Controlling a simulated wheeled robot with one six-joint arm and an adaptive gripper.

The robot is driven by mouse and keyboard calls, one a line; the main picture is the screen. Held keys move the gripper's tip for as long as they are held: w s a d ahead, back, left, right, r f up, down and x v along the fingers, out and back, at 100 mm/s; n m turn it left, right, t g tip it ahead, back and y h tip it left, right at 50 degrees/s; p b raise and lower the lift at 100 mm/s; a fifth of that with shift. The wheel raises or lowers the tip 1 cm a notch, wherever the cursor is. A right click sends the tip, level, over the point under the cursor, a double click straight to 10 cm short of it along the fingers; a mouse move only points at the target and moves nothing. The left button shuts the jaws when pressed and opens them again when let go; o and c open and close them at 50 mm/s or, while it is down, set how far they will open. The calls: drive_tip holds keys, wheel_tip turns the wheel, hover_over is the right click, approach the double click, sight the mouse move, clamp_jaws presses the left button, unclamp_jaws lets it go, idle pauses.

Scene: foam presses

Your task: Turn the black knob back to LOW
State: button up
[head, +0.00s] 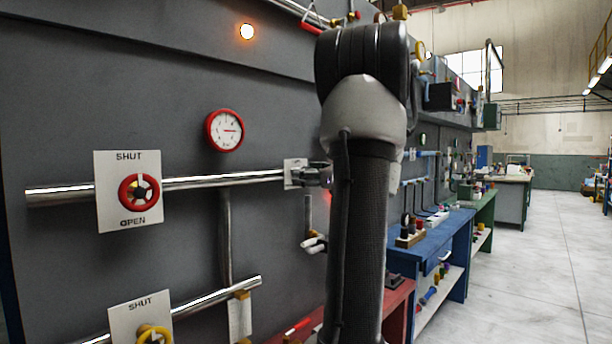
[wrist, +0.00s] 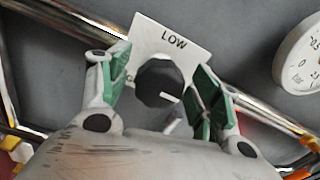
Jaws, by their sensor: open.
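The black knob (wrist: 158,82) sits on a white plate (wrist: 184,36) in the wrist view. The plate reads LOW at its top; lettering at its left edge is mostly hidden by a finger. The knob's white pointer mark faces the lower right, away from LOW. My gripper (wrist: 162,76) is open, with one green-padded finger on each side of the knob. I cannot tell whether either pad touches it. In the head view my gripper (head: 318,175) is at the plate (head: 291,174) on the pipe, and the knob is hidden there.
A white gauge (wrist: 304,62) is right of the plate in the wrist view. In the head view, a red-rimmed gauge (head: 224,130) and a red SHUT/OPEN valve (head: 139,192) are to the left. A yellow valve (head: 154,335) is below. Blue workbench (head: 437,238) stands right.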

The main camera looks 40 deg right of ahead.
drive_tip(key=shift+w, duration=0.3)
drive_tip(key=shift+c, duration=0.2)
drive_tip(key=c, duration=1)
